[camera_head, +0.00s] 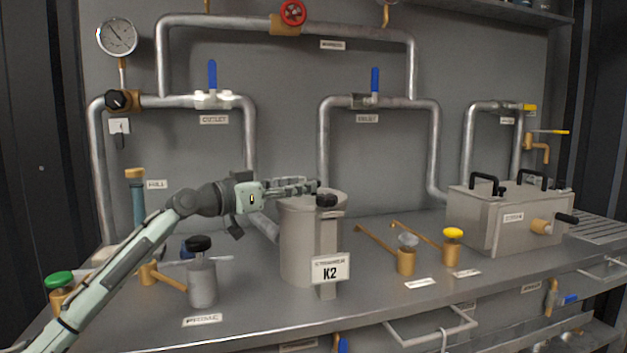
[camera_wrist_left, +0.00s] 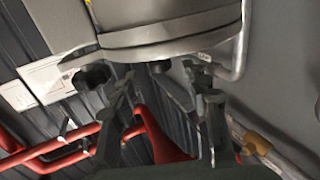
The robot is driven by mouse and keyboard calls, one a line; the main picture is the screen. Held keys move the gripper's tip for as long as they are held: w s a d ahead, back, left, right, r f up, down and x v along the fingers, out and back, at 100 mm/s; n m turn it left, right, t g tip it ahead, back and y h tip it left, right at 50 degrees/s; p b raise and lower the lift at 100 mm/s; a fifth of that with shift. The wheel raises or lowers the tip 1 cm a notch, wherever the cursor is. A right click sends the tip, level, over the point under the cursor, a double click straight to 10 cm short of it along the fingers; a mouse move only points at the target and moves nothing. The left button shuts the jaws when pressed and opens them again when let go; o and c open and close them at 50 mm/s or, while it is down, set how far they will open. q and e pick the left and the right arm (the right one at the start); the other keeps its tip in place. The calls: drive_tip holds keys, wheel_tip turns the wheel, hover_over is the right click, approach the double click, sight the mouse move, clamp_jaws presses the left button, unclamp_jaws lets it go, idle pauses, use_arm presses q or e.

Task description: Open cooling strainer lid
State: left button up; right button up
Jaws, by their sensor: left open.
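The cooling strainer (camera_head: 297,245) is a grey upright canister labelled K2 in the middle of the bench. A black knob (camera_head: 326,200) sits at its upper front edge. My left gripper (camera_head: 308,187) is open at the strainer's top, its fingers pointing right and partly covering the top. I cannot tell from this view whether the fingers touch the lid. In the left wrist view a curved grey body with a band (camera_wrist_left: 170,35) is just beyond the fingertips. A dark knob (camera_wrist_left: 94,76) is left of the fingers. Nothing is between the fingers. My right gripper is not in view.
A black-topped valve (camera_head: 201,270) stands left of the strainer. Brass valves with grey (camera_head: 407,242) and yellow (camera_head: 453,234) caps and long handles stand to the right. A metal box (camera_head: 500,220) is farther right. Pipes (camera_head: 325,140) run behind the strainer.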

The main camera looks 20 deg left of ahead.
use_arm(q)
drive_tip(key=x, duration=0.5)
drive_tip(key=shift+p, duration=0.4)
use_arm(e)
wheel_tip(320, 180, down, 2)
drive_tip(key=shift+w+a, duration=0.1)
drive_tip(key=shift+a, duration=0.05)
use_arm(q)
clamp_jaws()
